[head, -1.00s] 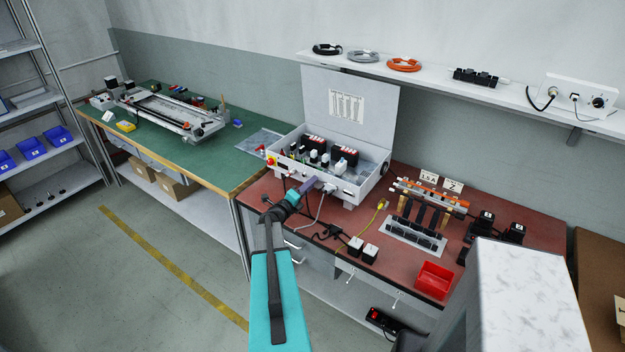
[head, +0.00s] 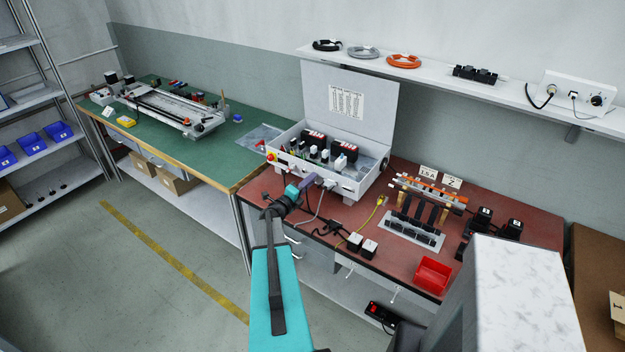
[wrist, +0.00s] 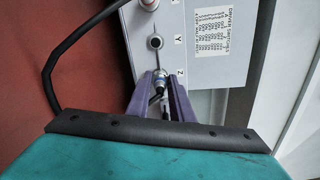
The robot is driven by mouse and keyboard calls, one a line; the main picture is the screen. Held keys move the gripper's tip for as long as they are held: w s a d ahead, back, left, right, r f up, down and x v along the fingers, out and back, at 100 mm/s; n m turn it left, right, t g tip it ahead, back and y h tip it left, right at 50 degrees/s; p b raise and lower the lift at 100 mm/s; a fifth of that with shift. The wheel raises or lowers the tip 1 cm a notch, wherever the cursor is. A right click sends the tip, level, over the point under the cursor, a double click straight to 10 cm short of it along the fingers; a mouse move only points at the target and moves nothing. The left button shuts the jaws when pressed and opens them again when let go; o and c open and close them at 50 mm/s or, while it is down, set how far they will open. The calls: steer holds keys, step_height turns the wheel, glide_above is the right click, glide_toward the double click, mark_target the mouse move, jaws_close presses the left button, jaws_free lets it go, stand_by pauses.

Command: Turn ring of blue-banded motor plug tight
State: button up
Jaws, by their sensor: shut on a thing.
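The blue-banded motor plug (wrist: 160,78) sits at the socket marked Z on the grey driver box (wrist: 205,70). My gripper (wrist: 161,84) has its two purple fingers around the plug's ring, shut on it. The plug's lower part and a thin cable show between the fingers. In the head view my gripper (head: 309,181) is at the front face of the open driver box (head: 345,183), and the plug is hidden there. I cannot tell how far the ring is turned.
A bare socket (wrist: 155,42) lies beside the letter Y. Another connector with a black cable (wrist: 60,60) is above it.

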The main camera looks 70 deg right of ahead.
steer(key=shift+f+m+b, duration=0.15)
steer(key=shift+m+b, duration=0.15)
steer(key=shift+b, duration=0.25)
steer(key=m+b, duration=0.2)
steer(key=b, duration=0.1)
steer(key=m+b, duration=0.4)
steer(key=b, duration=0.3)
steer(key=shift+m, duration=0.4)
steer(key=m+b, duration=0.1)
steer(key=b, duration=0.1)
steer(key=shift+m+b, duration=0.3)
steer(key=shift+m, duration=0.1)
steer(key=shift+m+b, duration=0.3)
steer(key=shift+m, duration=0.1)
steer(key=shift+r, duration=0.2)
steer(key=shift+f+b, duration=0.15)
steer(key=shift+b, duration=0.3)
